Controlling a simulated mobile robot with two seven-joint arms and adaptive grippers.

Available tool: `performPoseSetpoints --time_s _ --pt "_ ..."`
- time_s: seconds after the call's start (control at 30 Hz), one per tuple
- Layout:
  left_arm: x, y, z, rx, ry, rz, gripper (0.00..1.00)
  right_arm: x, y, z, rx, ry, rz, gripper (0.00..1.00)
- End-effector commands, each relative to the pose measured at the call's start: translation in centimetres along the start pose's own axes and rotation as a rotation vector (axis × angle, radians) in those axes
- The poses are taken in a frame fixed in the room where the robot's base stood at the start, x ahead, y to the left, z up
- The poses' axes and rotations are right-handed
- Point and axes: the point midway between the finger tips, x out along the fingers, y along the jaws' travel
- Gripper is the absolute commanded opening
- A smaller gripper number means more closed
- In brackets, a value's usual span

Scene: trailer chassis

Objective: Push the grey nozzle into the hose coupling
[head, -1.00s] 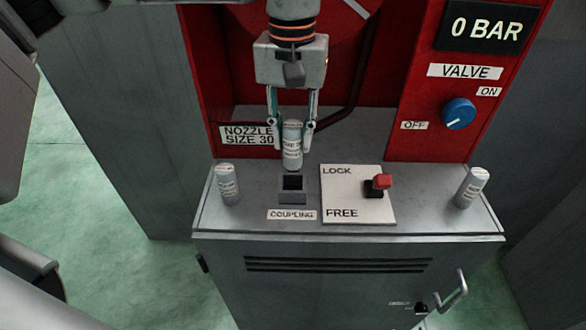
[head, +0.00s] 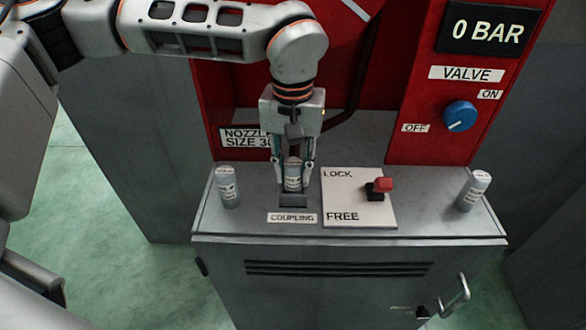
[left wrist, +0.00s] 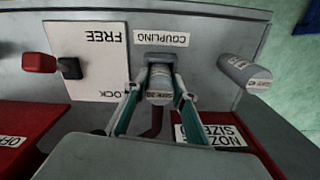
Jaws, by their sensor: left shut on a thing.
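My left gripper (head: 293,183) is shut on a grey nozzle (head: 293,176), a small upright cylinder with a label. The gripper points down and holds the nozzle at the hose coupling (head: 292,200), a dark square socket behind the COUPLING label. The nozzle's lower end meets the coupling's opening; how deep it sits is hard to tell. In the left wrist view the held nozzle (left wrist: 160,88) lies between the two fingers, in line with the coupling (left wrist: 160,57). My right gripper is not in view.
Other grey nozzles stand on the cabinet top at left (head: 228,187) and right (head: 473,190). The blue valve knob (head: 460,116) is on the red panel, below a 0 BAR display (head: 488,30).

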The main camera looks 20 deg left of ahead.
Motion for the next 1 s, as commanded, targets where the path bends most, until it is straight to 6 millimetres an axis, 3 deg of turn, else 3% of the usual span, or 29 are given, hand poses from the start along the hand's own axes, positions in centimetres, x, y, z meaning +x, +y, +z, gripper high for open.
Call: performPoseSetpoints --time_s 0.07,0.1,0.17,0.57,0.77,1.0 --pt "0.3 0.0 0.0 0.000 0.000 0.000 0.00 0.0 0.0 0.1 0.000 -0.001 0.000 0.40" --pt "0.3 0.0 0.0 0.000 0.000 0.000 0.31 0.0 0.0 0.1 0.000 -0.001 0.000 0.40" --pt "0.3 0.0 0.0 0.000 0.000 0.000 0.42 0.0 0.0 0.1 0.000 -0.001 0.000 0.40" --pt "-0.2 0.0 0.0 0.000 0.000 0.000 0.42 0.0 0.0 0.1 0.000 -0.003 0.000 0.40" --pt "-3.0 0.0 -0.1 -0.001 0.004 0.001 0.42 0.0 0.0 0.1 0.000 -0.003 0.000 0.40" --pt "-8.1 0.0 -0.1 -0.001 0.004 0.001 0.42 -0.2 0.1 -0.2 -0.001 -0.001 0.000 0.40"
